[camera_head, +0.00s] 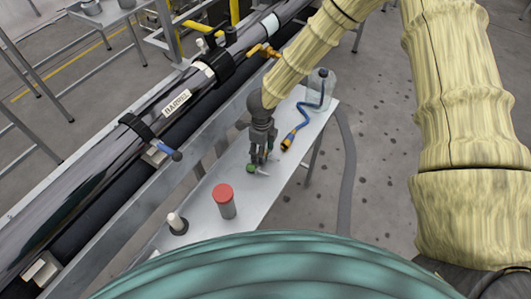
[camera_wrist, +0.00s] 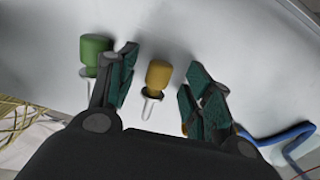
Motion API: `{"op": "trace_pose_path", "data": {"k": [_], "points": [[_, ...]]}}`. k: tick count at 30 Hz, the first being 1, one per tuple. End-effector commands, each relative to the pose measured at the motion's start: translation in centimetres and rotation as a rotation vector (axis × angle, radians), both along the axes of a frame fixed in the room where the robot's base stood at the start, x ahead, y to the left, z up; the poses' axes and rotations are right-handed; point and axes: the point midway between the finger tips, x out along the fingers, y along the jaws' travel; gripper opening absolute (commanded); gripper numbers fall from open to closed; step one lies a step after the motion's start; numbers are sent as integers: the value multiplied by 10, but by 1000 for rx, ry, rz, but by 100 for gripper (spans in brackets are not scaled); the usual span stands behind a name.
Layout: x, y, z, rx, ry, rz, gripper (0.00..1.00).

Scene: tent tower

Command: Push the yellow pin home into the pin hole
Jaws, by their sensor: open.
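The yellow pin (camera_wrist: 158,74) has an amber-yellow handle and a pale metal shank. In the wrist view it lies on the light grey tabletop between the two fingers of my gripper (camera_wrist: 161,65). The fingers are apart, with a visible gap on each side of the pin. In the head view my gripper (camera_head: 260,158) points down over the table, and I cannot make out the yellow handle there. A green-handled pin (camera_wrist: 94,50) lies just left of the left finger; its green handle also shows in the head view (camera_head: 251,169). I cannot make out the pin hole in either view.
The narrow table (camera_head: 203,197) also bears a red-topped cylinder (camera_head: 224,200), a white peg in a dark base (camera_head: 177,222), a blue hose with a yellow end (camera_head: 288,142) and a clear jug (camera_head: 320,88). A long black tube labelled BARREL (camera_head: 176,101) runs along its left.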

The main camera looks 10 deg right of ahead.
Motion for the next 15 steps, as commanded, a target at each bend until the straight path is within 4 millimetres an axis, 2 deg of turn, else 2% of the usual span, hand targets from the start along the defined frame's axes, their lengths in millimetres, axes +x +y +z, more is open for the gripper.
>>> {"op": "trace_pose_path", "data": {"k": [8,15], "points": [[0,0,-5,-1,-1,1,51],[0,0,-4,-1,-1,1,9]]}}
